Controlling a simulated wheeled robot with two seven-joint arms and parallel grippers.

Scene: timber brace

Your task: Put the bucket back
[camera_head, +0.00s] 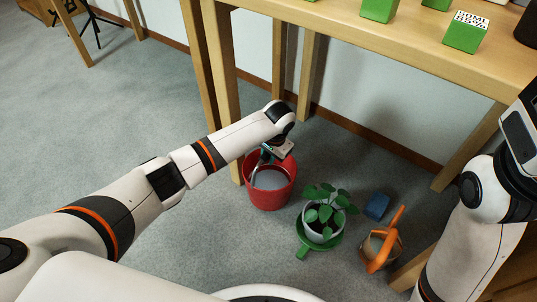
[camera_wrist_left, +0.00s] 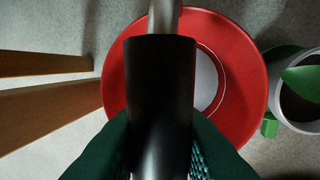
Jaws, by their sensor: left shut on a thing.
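The red bucket (camera_head: 277,198) is by the near leg of the wooden table, upright, with a grey inside. It also fills the middle of the left wrist view (camera_wrist_left: 245,80), seen from above. My left gripper (camera_head: 265,156) is over the bucket's rim. In the left wrist view its fingers (camera_wrist_left: 160,150) are shut on a black grip with a metal rod (camera_wrist_left: 165,15), which looks like the bucket's handle. I cannot tell whether the bucket touches the floor. My right arm shows at the right edge; its gripper is out of view.
A potted plant (camera_head: 325,212) in a green dish (camera_head: 304,250) stands just right of the bucket. A blue block (camera_head: 377,206) and an orange watering can (camera_head: 380,250) are farther right. The wooden table (camera_head: 400,45) carries green blocks. The floor (camera_head: 120,130) at left is clear.

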